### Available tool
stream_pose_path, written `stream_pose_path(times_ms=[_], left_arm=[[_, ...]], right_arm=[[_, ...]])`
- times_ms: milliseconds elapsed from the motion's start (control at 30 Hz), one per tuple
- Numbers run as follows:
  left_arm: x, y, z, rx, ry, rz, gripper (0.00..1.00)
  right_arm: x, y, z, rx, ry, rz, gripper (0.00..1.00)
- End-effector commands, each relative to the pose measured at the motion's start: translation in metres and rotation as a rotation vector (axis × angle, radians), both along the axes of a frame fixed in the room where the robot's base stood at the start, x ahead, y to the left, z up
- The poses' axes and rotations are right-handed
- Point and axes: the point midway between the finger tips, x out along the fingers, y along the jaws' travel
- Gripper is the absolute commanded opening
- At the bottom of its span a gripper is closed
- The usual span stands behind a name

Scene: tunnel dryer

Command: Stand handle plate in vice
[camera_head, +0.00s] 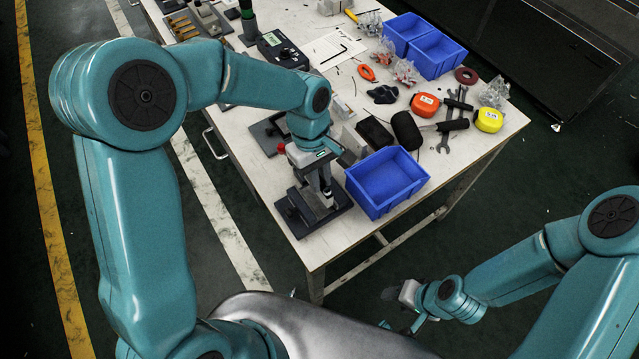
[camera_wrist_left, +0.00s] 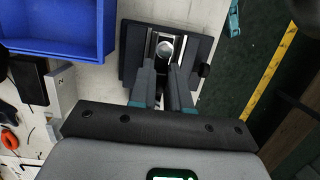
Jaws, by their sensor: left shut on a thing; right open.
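The vice (camera_head: 314,212) is a dark block with a flat base at the near corner of the white table. My left gripper (camera_head: 326,192) is directly above it, pointing down, shut on the handle plate. In the left wrist view the two fingers of the left gripper (camera_wrist_left: 163,72) reach to the vice (camera_wrist_left: 199,50). A round, pale metal end of the handle plate (camera_wrist_left: 165,48) shows between the vice's bright jaws. The plate's lower part is hidden, so I cannot tell how deep it sits. My right gripper (camera_head: 400,316) is open and empty, low beyond the table edge.
An empty blue bin (camera_head: 386,183) stands just right of the vice, also in the left wrist view (camera_wrist_left: 62,28). A dark fixture (camera_head: 268,132) stands behind the vice.

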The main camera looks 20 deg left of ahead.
Motion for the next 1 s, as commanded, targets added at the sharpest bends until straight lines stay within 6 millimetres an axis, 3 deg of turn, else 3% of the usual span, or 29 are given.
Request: stream_pose_path(times_ms=[233, 667, 700, 767, 1000], left_arm=[[0.002, 0.000, -0.037, 0.000, 0.004, 0.000, 0.00], [0.003, 0.000, -0.045, 0.000, 0.001, 0.000, 0.00], [0.003, 0.000, -0.044, 0.000, 0.001, 0.000, 0.26], [0.002, 0.000, -0.044, 0.000, 0.002, 0.000, 0.42], [0.002, 0.000, -0.044, 0.000, 0.002, 0.000, 0.42]], right_arm=[[0.000, 0.000, 0.001, 0.000, 0.000, 0.000, 0.51], [0.000, 0.000, -0.004, 0.000, 0.000, 0.000, 0.51], [0.000, 0.000, -0.003, 0.000, 0.000, 0.000, 0.51], [0.000, 0.000, -0.003, 0.000, 0.000, 0.000, 0.51], [0.000, 0.000, -0.003, 0.000, 0.000, 0.000, 0.51]])
